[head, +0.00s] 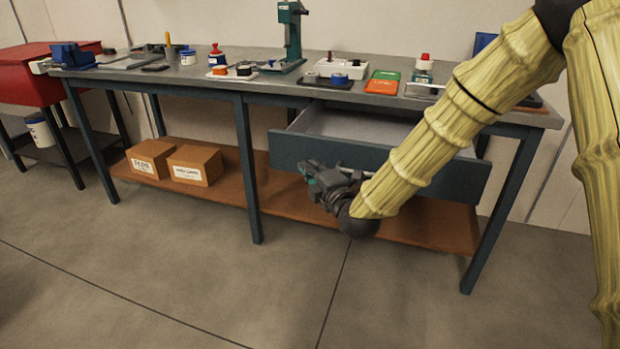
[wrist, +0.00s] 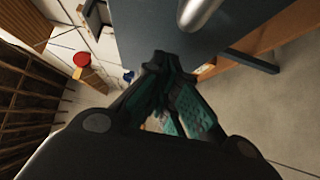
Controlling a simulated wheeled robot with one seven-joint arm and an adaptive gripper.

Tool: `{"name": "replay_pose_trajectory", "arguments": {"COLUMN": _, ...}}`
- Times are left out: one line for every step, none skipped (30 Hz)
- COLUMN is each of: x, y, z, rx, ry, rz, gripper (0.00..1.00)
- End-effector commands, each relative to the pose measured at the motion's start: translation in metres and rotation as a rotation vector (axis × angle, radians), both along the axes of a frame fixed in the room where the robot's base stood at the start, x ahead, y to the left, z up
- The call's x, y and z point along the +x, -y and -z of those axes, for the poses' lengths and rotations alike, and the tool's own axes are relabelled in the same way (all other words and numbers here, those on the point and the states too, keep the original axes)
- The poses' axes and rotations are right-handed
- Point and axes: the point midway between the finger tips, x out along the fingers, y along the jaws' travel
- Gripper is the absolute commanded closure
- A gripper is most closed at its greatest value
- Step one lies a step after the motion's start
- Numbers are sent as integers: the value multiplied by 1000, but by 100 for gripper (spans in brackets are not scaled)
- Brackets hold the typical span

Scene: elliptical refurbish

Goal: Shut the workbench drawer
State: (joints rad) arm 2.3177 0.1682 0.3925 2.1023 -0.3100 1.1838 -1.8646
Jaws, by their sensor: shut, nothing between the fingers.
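The workbench drawer (head: 290,150) is pulled out from under the right half of the workbench (head: 220,88), and its inside shows from above. It has a dark blue-grey front, part of which is hidden behind my arm. My gripper (head: 308,170) is shut and empty, in front of the drawer front near its left part. I cannot tell whether it touches the front. In the wrist view, my gripper (wrist: 163,62) points at a dark panel (wrist: 160,25), which looks like the drawer front, with a silver bar handle (wrist: 198,12) near the fingertips.
Several tools and parts stand on the benchtop, including a green press (head: 292,35) and an orange tray (head: 382,87). Two cardboard boxes (head: 195,165) sit on the lower shelf (head: 275,200). A red cart (head: 30,75) stands at the left. The floor in front is clear.

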Motion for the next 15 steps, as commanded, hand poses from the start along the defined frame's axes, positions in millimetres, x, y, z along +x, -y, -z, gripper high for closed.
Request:
{"name": "replay_pose_trajectory", "arguments": {"x": 3, "y": 1, "z": 1, "rx": 1, "ry": 0, "rz": 0, "gripper": 100}}
{"name": "replay_pose_trajectory", "arguments": {"x": 5, "y": 1, "z": 1, "rx": 1, "ry": 0, "rz": 0, "gripper": 100}}
{"name": "replay_pose_trajectory", "arguments": {"x": 7, "y": 2, "z": 0, "rx": 1, "ry": 0, "rz": 0, "gripper": 100}}
{"name": "replay_pose_trajectory", "arguments": {"x": 8, "y": 2, "z": 0, "rx": 1, "ry": 0, "rz": 0, "gripper": 100}}
{"name": "replay_pose_trajectory", "arguments": {"x": 9, "y": 3, "z": 0, "rx": 1, "ry": 0, "rz": 0, "gripper": 100}}
{"name": "replay_pose_trajectory", "arguments": {"x": 10, "y": 3, "z": 0, "rx": 1, "ry": 0, "rz": 0, "gripper": 100}}
{"name": "replay_pose_trajectory", "arguments": {"x": 10, "y": 3, "z": 0, "rx": 1, "ry": 0, "rz": 0, "gripper": 100}}
{"name": "replay_pose_trajectory", "arguments": {"x": 11, "y": 3, "z": 0, "rx": 1, "ry": 0, "rz": 0, "gripper": 100}}
{"name": "replay_pose_trajectory", "arguments": {"x": 11, "y": 3, "z": 0, "rx": 1, "ry": 0, "rz": -1, "gripper": 100}}
{"name": "replay_pose_trajectory", "arguments": {"x": 11, "y": 3, "z": 0, "rx": 1, "ry": 0, "rz": -1, "gripper": 100}}
{"name": "replay_pose_trajectory", "arguments": {"x": 11, "y": 3, "z": 0, "rx": 1, "ry": 0, "rz": -1, "gripper": 100}}
{"name": "replay_pose_trajectory", "arguments": {"x": 11, "y": 3, "z": 0, "rx": 1, "ry": 0, "rz": -1, "gripper": 100}}
{"name": "replay_pose_trajectory", "arguments": {"x": 11, "y": 3, "z": 0, "rx": 0, "ry": 0, "rz": -1, "gripper": 100}}
{"name": "replay_pose_trajectory", "arguments": {"x": 11, "y": 3, "z": 0, "rx": 0, "ry": 0, "rz": -1, "gripper": 100}}
{"name": "replay_pose_trajectory", "arguments": {"x": 11, "y": 3, "z": 0, "rx": 0, "ry": 0, "rz": -1, "gripper": 100}}
